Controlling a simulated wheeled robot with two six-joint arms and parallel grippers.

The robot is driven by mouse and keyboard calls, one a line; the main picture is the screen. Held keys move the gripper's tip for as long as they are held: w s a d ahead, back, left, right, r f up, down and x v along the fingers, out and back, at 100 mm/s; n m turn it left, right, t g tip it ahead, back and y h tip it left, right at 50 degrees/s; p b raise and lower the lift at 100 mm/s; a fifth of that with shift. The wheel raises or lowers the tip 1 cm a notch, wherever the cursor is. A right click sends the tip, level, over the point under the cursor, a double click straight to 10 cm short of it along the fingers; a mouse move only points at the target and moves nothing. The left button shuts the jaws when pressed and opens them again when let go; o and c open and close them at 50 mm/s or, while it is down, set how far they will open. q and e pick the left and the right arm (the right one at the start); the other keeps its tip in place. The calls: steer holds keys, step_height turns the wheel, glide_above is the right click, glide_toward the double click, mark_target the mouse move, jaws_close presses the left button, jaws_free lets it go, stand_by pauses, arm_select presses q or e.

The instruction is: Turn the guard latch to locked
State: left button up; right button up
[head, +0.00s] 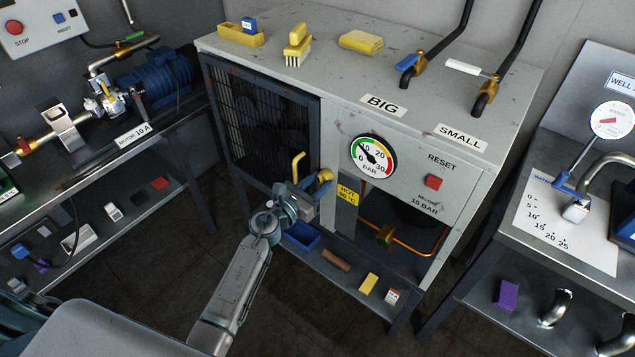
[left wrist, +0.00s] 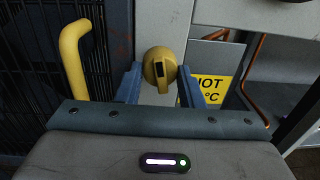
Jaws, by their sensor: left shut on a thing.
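The guard latch is a round yellow knob (left wrist: 160,66) with a dark upright mark on its face, in the middle of the left wrist view. In the head view the latch (head: 325,175) shows at the right edge of the dark mesh guard (head: 262,125). My left gripper (head: 312,188) is at the latch. In the left wrist view its two blue fingers (left wrist: 159,84) lie on either side of the knob, and it is shut on it. The fingertips and the latch's base are partly hidden. My right gripper is not in view.
A yellow guard handle (left wrist: 75,62) stands left of the latch. A yellow hot-warning sign (head: 347,193) is just right of it, with a copper pipe (head: 405,246) beyond. A blue tray (head: 301,236) and small blocks lie on the shelf below.

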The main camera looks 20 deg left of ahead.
arm_select(q)
steer(key=n+p, duration=0.1)
steer(key=n, duration=0.2)
steer(key=shift+n, duration=0.4)
steer(key=n+p, duration=0.1)
steer(key=n, duration=0.3)
steer(key=shift+d+r+n+p, duration=0.1)
steer(key=shift+n+p, duration=0.3)
steer(key=n+p, duration=0.1)
steer(key=n, duration=0.1)
steer(key=shift+n+y, duration=0.3)
steer(key=shift+n, duration=0.1)
steer(key=shift+n+t+p, duration=0.3)
steer(key=shift+n+p, duration=0.3)
steer(key=shift+n, duration=0.6)
steer(key=shift+n+p, duration=0.45)
steer(key=shift+n, duration=0.65)
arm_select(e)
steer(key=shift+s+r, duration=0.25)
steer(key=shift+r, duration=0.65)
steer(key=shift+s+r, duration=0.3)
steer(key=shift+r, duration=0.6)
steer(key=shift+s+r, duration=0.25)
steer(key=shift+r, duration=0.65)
arm_select(q)
steer(key=o, duration=1)
